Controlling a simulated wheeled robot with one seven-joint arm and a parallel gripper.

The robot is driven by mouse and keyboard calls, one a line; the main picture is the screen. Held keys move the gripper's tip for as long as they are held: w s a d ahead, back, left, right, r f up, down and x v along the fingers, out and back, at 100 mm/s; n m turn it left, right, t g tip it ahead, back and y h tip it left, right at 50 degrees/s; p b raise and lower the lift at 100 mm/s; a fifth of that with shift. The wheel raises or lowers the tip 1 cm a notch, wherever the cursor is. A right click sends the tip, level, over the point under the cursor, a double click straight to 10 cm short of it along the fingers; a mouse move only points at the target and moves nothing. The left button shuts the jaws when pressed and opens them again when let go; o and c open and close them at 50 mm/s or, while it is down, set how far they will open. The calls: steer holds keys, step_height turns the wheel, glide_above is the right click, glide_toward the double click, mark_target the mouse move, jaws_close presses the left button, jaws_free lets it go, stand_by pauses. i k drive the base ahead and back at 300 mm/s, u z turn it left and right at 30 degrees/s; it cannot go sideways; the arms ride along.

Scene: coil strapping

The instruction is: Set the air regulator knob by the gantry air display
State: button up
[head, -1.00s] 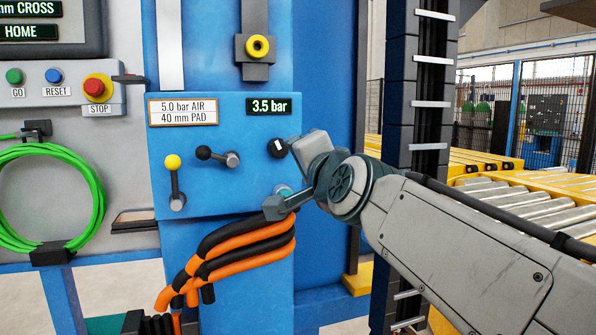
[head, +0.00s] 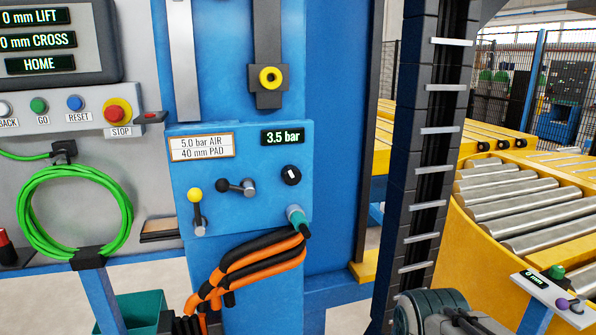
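The air regulator knob (head: 291,175) is a black round knob with a white mark, on the right of the blue panel (head: 260,209). The gantry air display (head: 283,136) above it reads 3.5 bar in green. A label plate (head: 202,147) to its left reads 5.0 bar AIR, 40 mm PAD. Nothing touches the knob. Part of my arm shows at the bottom edge right of centre; my gripper is out of view.
A yellow-knobbed lever (head: 196,205) and a black-knobbed lever (head: 236,186) sit left of the knob. A teal connector (head: 298,218) with black and orange hoses (head: 255,262) is below it. A dark column (head: 422,160) stands to the right, before a roller conveyor (head: 530,205).

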mark_target(291, 174)
steer(key=k, duration=1)
steer(key=u, duration=1.15)
steer(key=i, duration=1.05)
steer(key=z, duration=1.2)
